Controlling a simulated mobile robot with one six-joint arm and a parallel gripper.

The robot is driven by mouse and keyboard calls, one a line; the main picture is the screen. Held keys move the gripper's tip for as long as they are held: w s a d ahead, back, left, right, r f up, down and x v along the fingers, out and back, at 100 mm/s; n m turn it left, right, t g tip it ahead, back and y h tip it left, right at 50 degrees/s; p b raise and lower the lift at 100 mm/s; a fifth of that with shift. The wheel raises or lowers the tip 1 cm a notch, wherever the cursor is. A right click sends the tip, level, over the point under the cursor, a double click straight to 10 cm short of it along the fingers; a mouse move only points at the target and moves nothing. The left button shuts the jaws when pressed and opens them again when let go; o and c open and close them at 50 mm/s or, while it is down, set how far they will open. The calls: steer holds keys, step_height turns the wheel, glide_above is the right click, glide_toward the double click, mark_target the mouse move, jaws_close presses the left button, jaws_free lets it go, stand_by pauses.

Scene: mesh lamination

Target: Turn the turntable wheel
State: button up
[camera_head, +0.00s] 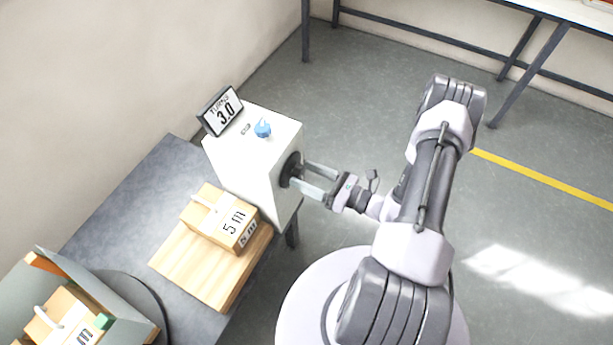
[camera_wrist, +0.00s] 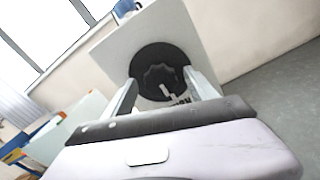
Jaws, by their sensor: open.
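The wheel is a round black dial (camera_head: 289,168) on the side of a white box (camera_head: 250,160). In the wrist view the black dial (camera_wrist: 146,58) has a scalloped hub with a pale mark at its lower part. My gripper (camera_head: 301,176) is open, its two fingers pointing at the dial. In the wrist view the fingers of my gripper (camera_wrist: 162,92) appear on either side of the hub, with nothing held between them. I cannot tell whether the fingertips touch the dial.
A small display (camera_head: 222,112) on the box reads "TURNS 3.0", near a blue knob (camera_head: 263,128). A carton marked "5 m" (camera_head: 222,220) sits on a wooden board (camera_head: 215,275) on the grey table (camera_head: 130,215). An open box (camera_head: 85,285) is at lower left.

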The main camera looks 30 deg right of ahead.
steer(key=shift+w+a, duration=0.1)
steer(key=c, duration=1.4)
steer(key=shift+m+p, duration=0.5)
steer(key=shift+m, duration=1.3)
steer(key=o, duration=1.4)
